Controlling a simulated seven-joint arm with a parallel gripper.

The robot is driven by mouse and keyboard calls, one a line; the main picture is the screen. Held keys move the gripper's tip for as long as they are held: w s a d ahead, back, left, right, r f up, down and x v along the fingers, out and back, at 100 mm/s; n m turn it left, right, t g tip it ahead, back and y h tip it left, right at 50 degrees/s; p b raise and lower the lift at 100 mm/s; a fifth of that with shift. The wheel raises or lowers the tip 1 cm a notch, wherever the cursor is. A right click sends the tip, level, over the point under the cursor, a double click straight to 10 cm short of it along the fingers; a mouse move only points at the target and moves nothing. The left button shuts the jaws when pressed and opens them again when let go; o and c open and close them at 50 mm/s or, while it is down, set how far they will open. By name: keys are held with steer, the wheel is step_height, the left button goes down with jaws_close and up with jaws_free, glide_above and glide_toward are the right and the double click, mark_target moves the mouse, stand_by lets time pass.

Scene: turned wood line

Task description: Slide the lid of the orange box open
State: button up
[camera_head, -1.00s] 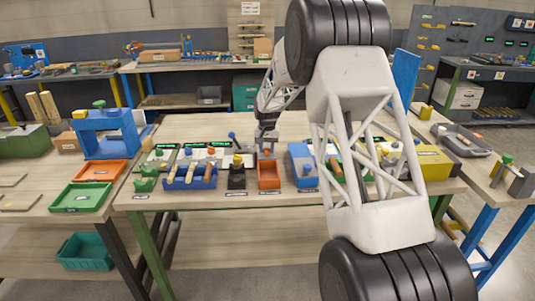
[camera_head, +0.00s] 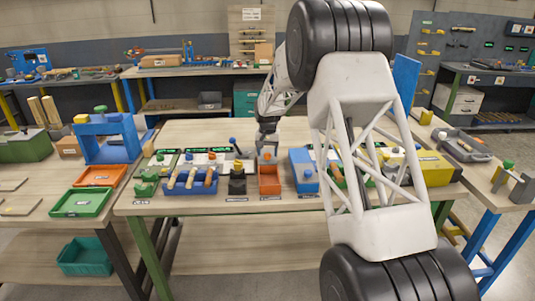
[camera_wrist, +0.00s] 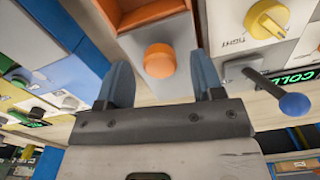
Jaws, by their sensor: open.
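The orange box (camera_head: 270,186) stands at the front of the middle table, below my gripper (camera_head: 267,147). In the wrist view part of the orange box (camera_wrist: 155,14) shows at the top edge, with a darker recessed area inside its rim. A round orange knob (camera_wrist: 160,60) sits on a pale flat panel beside that rim; this looks like the lid, partly hidden by my fingers. My gripper (camera_wrist: 163,84) is open, with one blue-grey finger on each side of the knob. Gaps show between knob and fingers, so it is not gripped.
A black block with a yellow top (camera_head: 237,180) stands close left of the orange box, and a blue box (camera_head: 303,172) close right. A blue-ended lever (camera_wrist: 292,103) and a yellow knob (camera_wrist: 268,19) lie near my fingers in the wrist view. Clear tabletop lies behind the row.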

steer(key=shift+r, duration=3.5)
steer(key=shift+s+d+r, duration=0.15)
steer(key=shift+s+r, duration=0.25)
steer(key=shift+r, duration=0.05)
steer(key=s+d+r, duration=0.3)
steer(key=s+r, duration=0.2)
steer(key=s, duration=0.5)
steer(key=s+d+r+t, duration=0.15)
steer(key=s+r, duration=0.35)
steer(key=s, duration=0.6)
steer(key=s+d+r, duration=0.3)
steer(key=s+r, duration=0.2)
steer(key=s, duration=0.5)
steer(key=s+d+f, duration=0.2)
steer(key=s, duration=1.4)
steer(key=s+d+f+n+t, duration=0.1)
steer(key=s+d+f, duration=0.1)
steer(key=s, duration=1.5)
steer(key=shift+s+f+n, duration=0.25)
steer(key=shift+f+n, duration=0.05)
steer(key=shift+f, duration=0.15)
